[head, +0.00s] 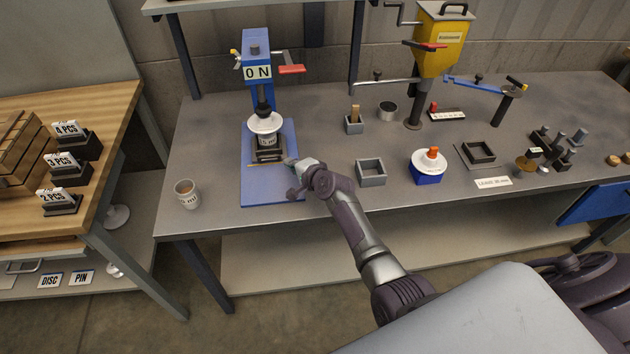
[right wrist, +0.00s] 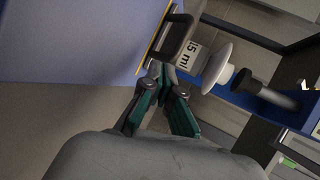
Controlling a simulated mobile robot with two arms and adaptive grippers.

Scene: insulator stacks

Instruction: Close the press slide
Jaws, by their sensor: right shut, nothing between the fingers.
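The blue press (head: 256,50) stands on a blue base plate (head: 272,185) at the table's left, with a "0 N" display. Its dark slide (head: 268,156) with a front handle sits on the plate, carrying a labelled piece with a white disc (head: 265,123) under the ram. In the right wrist view the dark handle (right wrist: 181,36), label and white disc (right wrist: 217,68) lie just beyond the fingers. My right gripper (head: 288,163) is shut and empty, at the slide's front right; its fingertips (right wrist: 162,74) are close to the handle, and contact is unclear. My left gripper is not in view.
A paper cup (head: 187,193) stands left of the plate. Grey open boxes (head: 371,172), a blue block with a white disc (head: 428,167) and a yellow hopper (head: 443,45) are to the right. A wooden table (head: 85,110) with numbered holders is at far left.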

